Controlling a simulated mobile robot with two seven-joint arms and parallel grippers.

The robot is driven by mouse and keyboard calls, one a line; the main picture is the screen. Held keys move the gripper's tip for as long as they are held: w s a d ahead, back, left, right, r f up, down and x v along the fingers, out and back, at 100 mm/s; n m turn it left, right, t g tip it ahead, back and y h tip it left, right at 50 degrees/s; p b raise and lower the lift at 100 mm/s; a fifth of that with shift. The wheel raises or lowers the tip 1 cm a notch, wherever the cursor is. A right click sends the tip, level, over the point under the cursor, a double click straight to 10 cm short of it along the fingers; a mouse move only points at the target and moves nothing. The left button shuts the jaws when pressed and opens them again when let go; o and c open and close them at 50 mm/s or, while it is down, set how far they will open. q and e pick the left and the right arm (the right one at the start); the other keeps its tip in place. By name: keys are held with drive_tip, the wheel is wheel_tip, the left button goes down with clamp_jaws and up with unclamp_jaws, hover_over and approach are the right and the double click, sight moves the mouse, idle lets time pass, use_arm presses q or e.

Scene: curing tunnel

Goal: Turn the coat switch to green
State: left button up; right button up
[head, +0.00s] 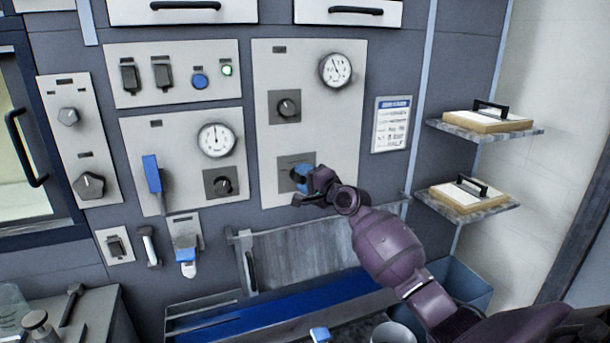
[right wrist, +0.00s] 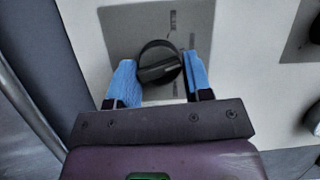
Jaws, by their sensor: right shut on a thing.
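My right gripper (head: 303,178) is at the lower square plate of the right-hand grey panel, its blue fingers against a control there. In the right wrist view the gripper (right wrist: 161,80) has one blue finger on each side of a round black knob (right wrist: 158,60) and is shut on it. The knob has a raised grip bar, lying nearly level in that view, and sits on a dark square plate (right wrist: 125,27). Small marks stand around the knob, too small to read. I cannot read a coat label. In the head view the knob is hidden behind the gripper. My left gripper is not in view.
Above is another black knob (head: 287,107) and a dial gauge (head: 335,70). The left panel has a gauge (head: 216,140), a knob (head: 222,185) and a blue-handled lever (head: 152,175). A green light (head: 227,70) glows higher up. Two shelves (head: 485,130) (head: 468,210) stand at right.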

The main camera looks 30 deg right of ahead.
drive_tip(key=shift+f+n+p, duration=0.2)
drive_tip(key=shift+n+p, duration=0.1)
drive_tip(key=shift+n, duration=0.2)
drive_tip(key=o, duration=0.9)
drive_tip(key=shift+r, duration=0.1)
drive_tip(key=shift+s, duration=0.15)
drive_tip(key=s, duration=0.3)
drive_tip(key=s+d, duration=0.1)
drive_tip(key=s, duration=0.6)
drive_tip(key=shift+s+d+r, duration=0.1)
drive_tip(key=shift+s+d, duration=0.15)
drive_tip(key=shift+d, duration=0.05)
